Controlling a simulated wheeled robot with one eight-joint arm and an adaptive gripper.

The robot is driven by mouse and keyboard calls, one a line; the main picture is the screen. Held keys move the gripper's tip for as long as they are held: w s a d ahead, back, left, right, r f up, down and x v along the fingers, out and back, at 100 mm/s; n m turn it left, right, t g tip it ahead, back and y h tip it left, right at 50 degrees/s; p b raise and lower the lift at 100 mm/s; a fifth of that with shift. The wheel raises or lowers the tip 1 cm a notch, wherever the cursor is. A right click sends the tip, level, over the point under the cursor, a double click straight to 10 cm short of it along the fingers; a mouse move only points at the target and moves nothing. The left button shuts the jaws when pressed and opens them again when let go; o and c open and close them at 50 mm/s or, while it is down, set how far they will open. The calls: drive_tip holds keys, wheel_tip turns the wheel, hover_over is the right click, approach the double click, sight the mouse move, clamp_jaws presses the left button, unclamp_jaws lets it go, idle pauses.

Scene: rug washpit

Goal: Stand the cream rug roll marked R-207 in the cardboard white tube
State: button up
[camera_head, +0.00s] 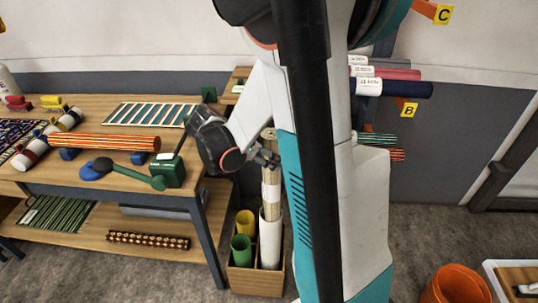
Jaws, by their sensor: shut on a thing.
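My gripper (266,157) is shut on the upper part of a cream rug roll (271,180), which stands upright with a pale band around it. Any R-207 marking is too small to read. The cardboard white tube (269,246) stands upright in a wooden crate (254,284) on the floor. The roll's lower end meets the tube's mouth in the picture. I cannot tell how deep it sits inside, and my own arm column hides part of the right side.
A yellow tube (244,221) and a green tube (241,248) share the crate. The workbench (190,189) at left carries an orange striped roll (104,143) and a green tool stand (167,171). Wall-held rolls are behind at right. An orange bucket (457,285) stands at lower right.

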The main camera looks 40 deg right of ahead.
drive_tip(key=b, duration=0.4)
hover_over(269, 196)
drive_tip(key=w+d, duration=0.2)
drive_tip(key=shift+f, duration=2.5)
drive_tip(key=shift+s+a+f, duration=0.1)
drive_tip(key=shift+a+f, duration=0.05)
drive_tip(key=shift+f, duration=6.75)
drive_tip(key=o, duration=1.5)
drive_tip(key=v, duration=1.2)
